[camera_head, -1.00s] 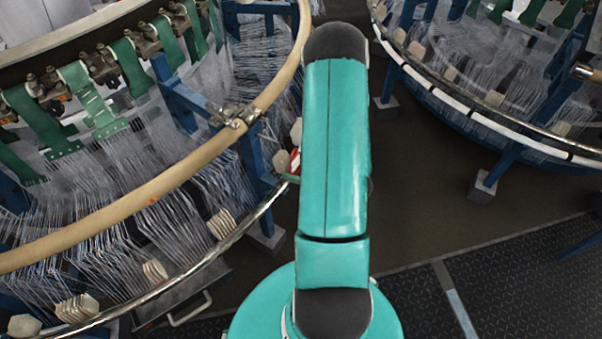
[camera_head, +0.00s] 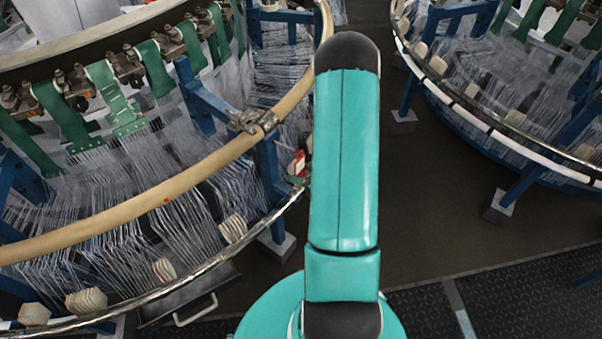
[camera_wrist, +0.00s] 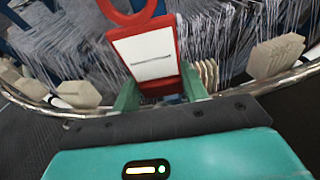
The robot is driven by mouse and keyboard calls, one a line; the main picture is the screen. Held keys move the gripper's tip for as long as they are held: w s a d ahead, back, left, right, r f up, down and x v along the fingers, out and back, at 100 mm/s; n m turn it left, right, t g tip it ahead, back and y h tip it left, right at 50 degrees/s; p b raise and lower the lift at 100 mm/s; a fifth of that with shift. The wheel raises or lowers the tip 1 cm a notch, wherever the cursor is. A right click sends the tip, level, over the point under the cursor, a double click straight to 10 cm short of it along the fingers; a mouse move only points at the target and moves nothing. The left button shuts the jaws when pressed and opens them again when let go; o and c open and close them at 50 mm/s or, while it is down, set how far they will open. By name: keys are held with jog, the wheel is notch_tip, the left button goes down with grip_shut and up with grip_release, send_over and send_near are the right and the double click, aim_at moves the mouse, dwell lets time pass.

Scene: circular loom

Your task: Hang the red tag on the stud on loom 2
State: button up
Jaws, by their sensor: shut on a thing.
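The red tag (camera_wrist: 145,55) has a white label with a dark line on it and a red ring at its top. In the wrist view it stands ring-up between the two green fingers of my gripper (camera_wrist: 160,92), which is shut on its lower part. In the head view the tag (camera_head: 299,163) shows small, just left of my teal arm, near the rim of the left loom (camera_head: 200,157). My arm hides part of the area around it. I cannot make out the stud, and no loom number is readable.
The left loom has a tan ring, a lower metal rail (camera_head: 160,290), blue posts and many thin threads. A second loom (camera_head: 480,115) stands at the right. Dark floor (camera_head: 430,215) lies open between them. Pale hexagonal pieces (camera_head: 86,302) sit along the left rail.

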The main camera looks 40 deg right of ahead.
jog(key=shift+w+a, duration=0.1)
jog(key=shift+w, duration=0.5)
jog(key=shift+w+a, duration=0.1)
jog(key=shift+w, duration=0.25)
jog(key=shift+w, duration=0.3)
dwell(0.3)
jog(key=shift+f, duration=0.25)
dwell(0.4)
jog(key=o, duration=1.2)
jog(key=shift+c, duration=0.2)
jog(key=shift+f+v, duration=0.15)
jog(key=shift+v, duration=2.1)
jog(key=shift+f+v, duration=0.1)
jog(key=shift+v, duration=2.15)
jog(key=shift+s, duration=0.1)
